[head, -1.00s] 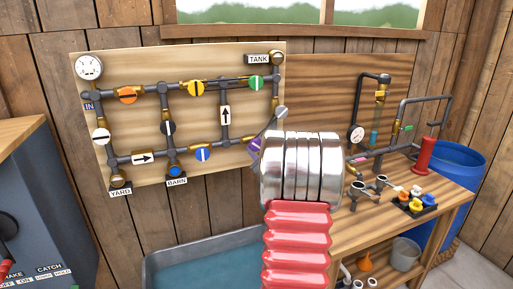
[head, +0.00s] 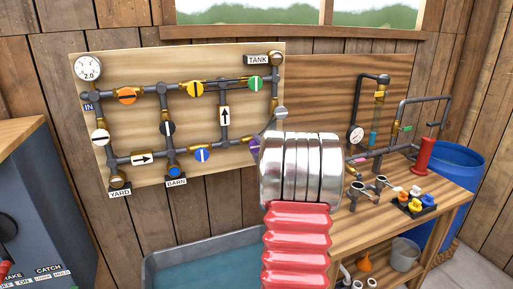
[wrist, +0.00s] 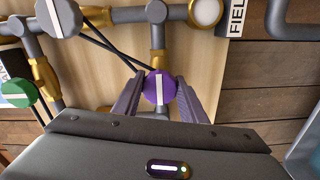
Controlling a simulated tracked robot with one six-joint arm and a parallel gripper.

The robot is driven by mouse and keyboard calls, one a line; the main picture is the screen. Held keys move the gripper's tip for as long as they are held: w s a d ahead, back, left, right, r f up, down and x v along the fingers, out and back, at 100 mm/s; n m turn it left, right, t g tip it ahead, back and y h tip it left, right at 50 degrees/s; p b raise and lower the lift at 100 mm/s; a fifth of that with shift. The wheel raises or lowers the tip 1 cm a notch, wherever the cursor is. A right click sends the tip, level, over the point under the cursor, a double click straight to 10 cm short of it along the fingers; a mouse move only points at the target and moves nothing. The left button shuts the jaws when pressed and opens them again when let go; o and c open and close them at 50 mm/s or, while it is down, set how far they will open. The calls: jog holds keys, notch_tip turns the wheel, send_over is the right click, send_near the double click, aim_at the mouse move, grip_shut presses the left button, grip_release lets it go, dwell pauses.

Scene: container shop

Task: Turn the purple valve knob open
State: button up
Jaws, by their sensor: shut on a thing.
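The purple valve knob (wrist: 159,88) sits between the two fingers of my gripper (wrist: 160,86) in the wrist view. My gripper is shut on it, with one finger on each side. The knob's white bar stands nearly upright in that view, roughly in line with the brass and grey pipe (wrist: 157,36) above it.
Orange (head: 127,96), yellow (head: 195,88), green (head: 256,83) and blue (head: 202,155) knobs sit on the same pipes. A round gauge (head: 88,68) at upper left shows 2.0. A water trough (head: 190,250) lies below. A workbench (head: 440,200) with fittings stands at right.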

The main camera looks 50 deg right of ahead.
jog(key=shift+w+a+f, duration=0.1)
jog(key=shift+a+f, duration=0.1)
jog(key=o, duration=1.1)
jog(key=shift+d+r, duration=0.1)
jog(key=shift+c, duration=0.2)
jog(key=v, duration=1.4)
jog(key=shift+d, duration=0.1)
